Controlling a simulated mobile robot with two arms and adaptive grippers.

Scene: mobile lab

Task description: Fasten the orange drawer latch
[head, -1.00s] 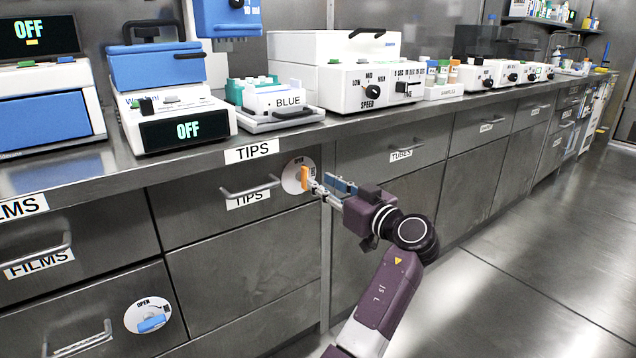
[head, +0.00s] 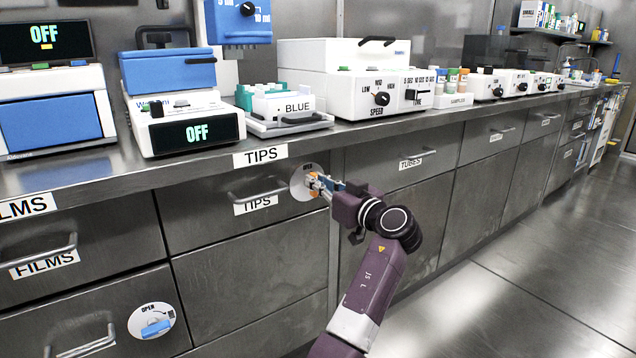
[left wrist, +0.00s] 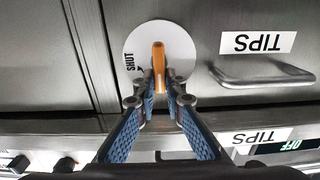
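The orange latch (left wrist: 158,62) sits on a white round plate (left wrist: 135,45) beside the TIPS drawer handle (left wrist: 262,76). In the upside-down left wrist view the latch stands upright, with the word SHUT to its left. In the head view the orange latch (head: 313,177) is partly hidden by my gripper. My left gripper (left wrist: 160,98) is open, its blue-padded fingers on either side of the latch's near end. A narrow gap seems to show on both sides. It also shows in the head view (head: 322,184). My right gripper is not in view.
A blue latch (head: 156,328) sits on a lower drawer at left. The FILMS drawer (head: 45,262) and TUBES drawer (head: 415,165) flank the TIPS drawer. The counter edge (head: 120,185) overhangs above. Open floor (head: 520,260) lies at right.

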